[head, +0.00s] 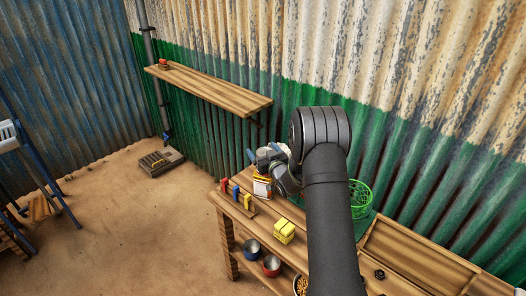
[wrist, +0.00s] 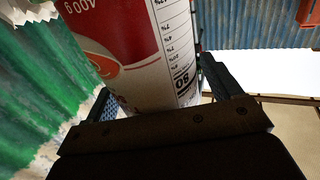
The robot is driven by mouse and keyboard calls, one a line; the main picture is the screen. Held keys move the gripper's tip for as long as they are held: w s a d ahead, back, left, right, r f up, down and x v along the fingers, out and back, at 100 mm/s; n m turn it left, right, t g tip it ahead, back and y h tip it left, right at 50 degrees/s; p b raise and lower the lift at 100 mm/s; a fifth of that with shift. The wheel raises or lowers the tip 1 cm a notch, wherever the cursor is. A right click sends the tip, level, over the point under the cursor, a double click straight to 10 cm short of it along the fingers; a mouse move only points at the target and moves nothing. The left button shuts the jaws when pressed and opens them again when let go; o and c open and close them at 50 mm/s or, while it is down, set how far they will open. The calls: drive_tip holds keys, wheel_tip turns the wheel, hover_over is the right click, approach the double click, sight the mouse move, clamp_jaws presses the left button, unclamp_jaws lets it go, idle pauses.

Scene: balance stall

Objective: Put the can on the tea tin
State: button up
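The can (wrist: 140,55) has a red and white label with upside-down print and fills the middle of the wrist view. My gripper (wrist: 160,95) has one finger close against each side of it and appears shut on it. In the head view my gripper (head: 268,160) is at the back left of the workbench, partly hidden by my arm. An orange-and-white container (head: 262,187) stands on the bench just below the gripper; it may be the tea tin, but its label is too small to read. The can cannot be made out clearly in the head view.
The workbench (head: 262,222) holds red, blue and yellow blocks (head: 237,194) at its left end, yellow boxes (head: 284,230) in front, and a green basket (head: 360,197) right of my arm. Bowls (head: 271,265) stand on the lower shelf. A wall shelf (head: 215,90) is above left.

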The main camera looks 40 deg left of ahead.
drive_tip(key=shift+r, duration=0.2)
drive_tip(key=v, duration=1.2)
drive_tip(key=shift+a, duration=0.1)
drive_tip(key=x, duration=1.2)
drive_tip(key=shift+f, duration=0.3)
wheel_tip(320, 180, up, 3)
drive_tip(key=shift+f, duration=0.1)
